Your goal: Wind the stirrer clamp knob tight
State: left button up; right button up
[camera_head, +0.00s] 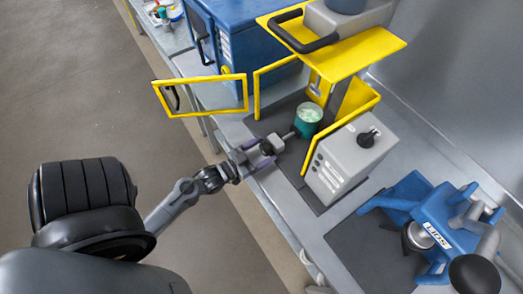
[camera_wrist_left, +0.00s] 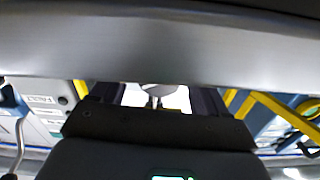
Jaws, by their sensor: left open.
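The stirrer is a yellow-framed stand (camera_head: 372,50) with a teal can (camera_head: 308,116) inside it. A dark grey knob-like part (camera_head: 273,143) on a short rod points out from beside the can; I take it as the clamp knob. My left gripper (camera_head: 259,153) is at this knob, fingers open on either side of it. I cannot tell whether they touch it. In the left wrist view a pale grey rounded part (camera_wrist_left: 157,89) with a short stem shows between the two dark fingers, partly hidden by my gripper body. My right gripper is out of view.
A grey control box (camera_head: 345,165) with a black knob (camera_head: 367,137) stands right of the can. A yellow-framed guard door (camera_head: 203,95) swings out left. A blue cabinet (camera_head: 240,30) stands behind and a blue machine (camera_head: 440,235) at the lower right. Bare bench (camera_head: 290,215) lies along the front.

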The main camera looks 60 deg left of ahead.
pick_arm(q)
jog(key=s, duration=1)
jog(key=shift+s+d, duration=0.3)
jog(key=shift+s, duration=0.1)
